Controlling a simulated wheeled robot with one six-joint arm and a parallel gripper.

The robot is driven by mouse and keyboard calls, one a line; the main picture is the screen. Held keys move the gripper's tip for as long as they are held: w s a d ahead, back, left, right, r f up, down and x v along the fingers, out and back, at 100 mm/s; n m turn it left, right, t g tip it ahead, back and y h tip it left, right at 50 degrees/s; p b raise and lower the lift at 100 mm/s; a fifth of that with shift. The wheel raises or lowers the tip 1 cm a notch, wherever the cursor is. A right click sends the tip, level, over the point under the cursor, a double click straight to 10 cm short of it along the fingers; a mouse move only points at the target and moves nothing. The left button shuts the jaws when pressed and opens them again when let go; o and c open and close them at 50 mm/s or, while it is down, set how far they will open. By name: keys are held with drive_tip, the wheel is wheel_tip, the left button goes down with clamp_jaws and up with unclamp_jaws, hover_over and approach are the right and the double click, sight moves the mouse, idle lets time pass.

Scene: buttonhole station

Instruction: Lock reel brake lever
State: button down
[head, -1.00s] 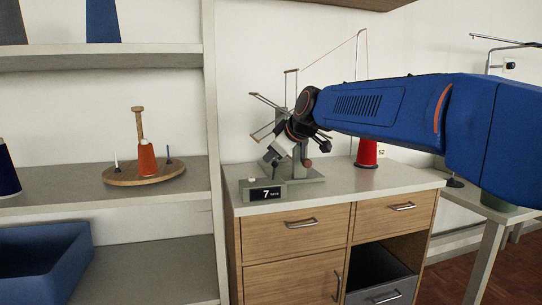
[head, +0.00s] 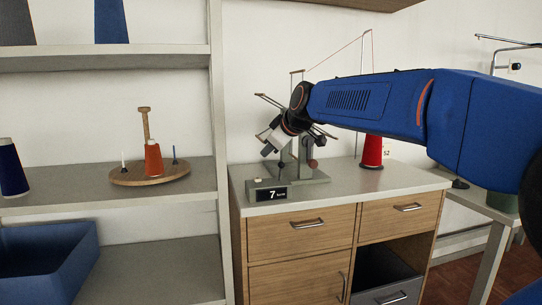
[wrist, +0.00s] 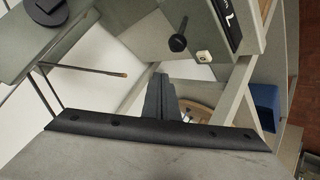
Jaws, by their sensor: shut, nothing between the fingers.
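The reel stand (head: 306,174) is a grey-green frame with thin reel arms on the wooden cabinet's top. In the wrist view a short black lever with a round knob (wrist: 177,43) rises from its base, beside a small white button (wrist: 203,54). I take it for the brake lever; whether it is locked I cannot tell. My gripper (head: 266,151) is above and left of the stand's base and partly hides the reel. Its dark fingers (wrist: 160,98) show together in the wrist view, shut and empty, apart from the lever.
A counter box (head: 268,193) reading 7 sits at the stand's front. A red thread cone (head: 372,152) stands behind, right. The left shelf holds a round wooden base (head: 130,179) with an orange cone (head: 153,158). Reel arms and the thread pole crowd the space around my wrist.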

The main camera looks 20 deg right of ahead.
drive_tip(key=f+v, duration=0.1)
drive_tip(key=v, duration=0.8)
drive_tip(key=shift+s+a+r, duration=0.2)
drive_tip(key=shift+s, duration=0.45)
drive_tip(key=s+d+f+m+g+h, duration=0.1)
drive_tip(key=s+d+f+m+g, duration=0.1)
drive_tip(key=s+f, duration=0.8)
drive_tip(key=s+d+f+m+g+h, duration=0.1)
drive_tip(key=s+f+m, duration=0.3)
drive_tip(key=s+f, duration=0.7)
drive_tip(key=s+d+f+m+g+h, duration=0.1)
drive_tip(key=s+d+f+m+g, duration=0.1)
drive_tip(key=s+f, duration=0.9)
wheel_tip(320, 180, down, 2)
drive_tip(key=shift+s+d+f+m+g, duration=0.1)
drive_tip(key=shift+s+d+m+g, duration=0.15)
drive_tip(key=shift+d+m, duration=0.55)
